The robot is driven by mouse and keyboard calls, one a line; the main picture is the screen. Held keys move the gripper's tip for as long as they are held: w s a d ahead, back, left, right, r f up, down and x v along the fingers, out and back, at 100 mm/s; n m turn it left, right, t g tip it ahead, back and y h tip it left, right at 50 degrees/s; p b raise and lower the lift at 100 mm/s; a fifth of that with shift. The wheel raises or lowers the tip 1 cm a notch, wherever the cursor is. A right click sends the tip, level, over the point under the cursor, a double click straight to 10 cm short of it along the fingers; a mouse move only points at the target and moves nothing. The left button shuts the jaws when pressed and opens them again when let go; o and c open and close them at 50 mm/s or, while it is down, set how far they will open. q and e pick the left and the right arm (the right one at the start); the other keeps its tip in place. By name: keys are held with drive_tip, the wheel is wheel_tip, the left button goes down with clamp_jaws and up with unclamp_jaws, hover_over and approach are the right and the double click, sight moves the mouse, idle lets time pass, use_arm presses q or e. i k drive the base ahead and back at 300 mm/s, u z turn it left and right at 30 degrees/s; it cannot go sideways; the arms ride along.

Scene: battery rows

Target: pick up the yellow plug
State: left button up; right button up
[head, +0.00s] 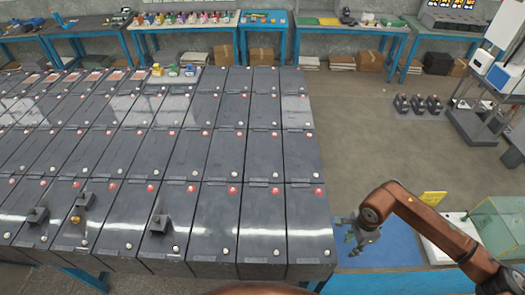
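A small yellow piece (157,70) stands at the far end of the battery rows, beside a green piece (173,71) and a blue one (190,70) on a light grey surface. A second small yellow-orange piece (75,219) sits on a battery top at the near left. I cannot tell for certain which is the yellow plug. My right gripper (350,237) is over the blue mat at the right of the batteries, far from both pieces. Its fingers look spread and empty. My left gripper is not in view.
Rows of dark batteries (216,150) fill the left and middle. The floor beyond is mostly open.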

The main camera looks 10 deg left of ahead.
sight(77, 220)
drive_tip(key=u, duration=2.75)
drive_tip(key=i, duration=1.65)
